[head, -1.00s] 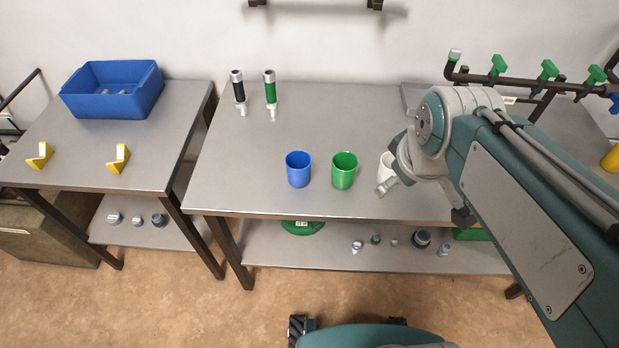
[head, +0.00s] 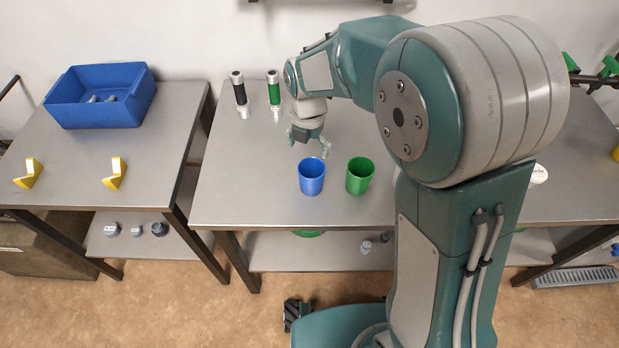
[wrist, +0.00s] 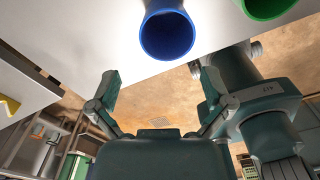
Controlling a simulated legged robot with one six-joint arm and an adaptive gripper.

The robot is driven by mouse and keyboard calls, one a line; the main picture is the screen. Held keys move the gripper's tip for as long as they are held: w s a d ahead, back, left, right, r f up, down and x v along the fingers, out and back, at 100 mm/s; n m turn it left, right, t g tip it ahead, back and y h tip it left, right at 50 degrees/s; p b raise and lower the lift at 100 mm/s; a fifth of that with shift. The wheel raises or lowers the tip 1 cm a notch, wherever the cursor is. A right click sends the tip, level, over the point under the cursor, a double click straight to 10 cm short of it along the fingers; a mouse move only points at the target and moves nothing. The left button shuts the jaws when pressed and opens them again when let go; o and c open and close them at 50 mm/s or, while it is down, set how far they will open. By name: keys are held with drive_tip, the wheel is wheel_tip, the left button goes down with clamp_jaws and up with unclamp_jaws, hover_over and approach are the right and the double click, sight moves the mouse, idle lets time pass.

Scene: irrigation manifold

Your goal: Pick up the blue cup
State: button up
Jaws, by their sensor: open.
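The blue cup (head: 312,177) stands upright on the middle table, near its front edge, left of a green cup (head: 360,176). My gripper (head: 310,150) is above and just behind the blue cup in the head view, apart from it. In the wrist view the two fingers (wrist: 158,92) are spread wide with nothing between them. The blue cup also shows in the wrist view (wrist: 167,35), at the top beyond the fingertips, with its open mouth facing the camera. The green cup's edge (wrist: 268,8) is at the top right there.
Two cylinders, one black (head: 239,90) and one green (head: 273,91), stand behind and left of my gripper. A blue bin (head: 100,95) and two yellow brackets (head: 115,172) are on the left table. My arm hides much of the middle table's right side.

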approach(311, 175)
drive_tip(key=shift+s+a+f, duration=0.1)
drive_tip(key=shift+s+f, duration=0.05)
drive_tip(key=shift+s, duration=0.5)
drive_tip(key=shift+s+a+f, duration=0.1)
drive_tip(key=shift+s, duration=0.5)
drive_tip(key=shift+d+f, duration=0.25)
drive_tip(key=shift+f, duration=0.3)
wheel_tip(311, 175, down, 4)
drive_tip(key=shift+s+a+r, duration=0.1)
drive_tip(key=shift+a+f, duration=0.15)
drive_tip(key=shift+f, duration=0.3)
drive_tip(key=shift+d, duration=0.2)
drive_tip(key=c, duration=0.7)
